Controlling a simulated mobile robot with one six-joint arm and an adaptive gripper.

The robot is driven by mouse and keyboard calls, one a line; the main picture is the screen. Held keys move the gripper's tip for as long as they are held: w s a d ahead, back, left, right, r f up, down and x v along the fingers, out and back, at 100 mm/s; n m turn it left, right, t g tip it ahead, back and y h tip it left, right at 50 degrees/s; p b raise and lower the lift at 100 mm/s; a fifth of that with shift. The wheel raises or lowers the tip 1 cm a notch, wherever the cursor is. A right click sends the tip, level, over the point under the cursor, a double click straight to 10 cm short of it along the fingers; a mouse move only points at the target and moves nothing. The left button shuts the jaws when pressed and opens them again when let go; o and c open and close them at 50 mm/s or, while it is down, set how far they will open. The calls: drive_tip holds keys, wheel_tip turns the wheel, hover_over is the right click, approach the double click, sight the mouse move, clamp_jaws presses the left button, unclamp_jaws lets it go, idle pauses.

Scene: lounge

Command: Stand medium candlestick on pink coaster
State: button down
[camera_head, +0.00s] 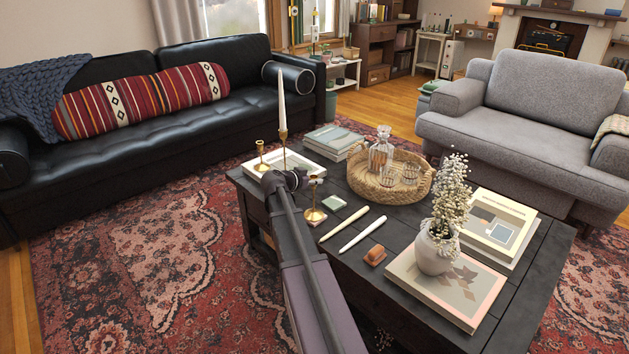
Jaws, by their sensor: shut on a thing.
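A brass candlestick (315,215) with a round base and no candle stands upright, or nearly so, near the table's left front edge; by its size beside the others I take it as the medium one. My gripper (303,181) is at its upper stem and appears shut on it. I cannot tell whether its base touches the table. A short brass candlestick (261,158) and a brass one with a tall white candle (282,110) stand farther back to the left. A small pale green coaster (333,203) lies just right of the held candlestick. I cannot make out a pink coaster.
On the dark table (384,289), two cream candles (362,235) lie near a brown leather item (375,255). A wicker tray (372,191) holds a decanter and glasses. A flower vase (437,247) stands on a book. A white tray (313,165) and books (334,141) are behind my gripper.

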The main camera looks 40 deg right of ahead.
drive_tip(key=shift+f, duration=0.15)
drive_tip(key=shift+c, duration=1.8)
unclamp_jaws()
drive_tip(key=shift+a+r, duration=0.1)
drive_tip(key=shift+r, duration=0.2)
drive_tip(key=p+v, duration=0.4)
drive_tip(key=v, duration=0.8)
drive_tip(key=shift+p, duration=0.4)
drive_tip(key=shift+f, duration=0.1)
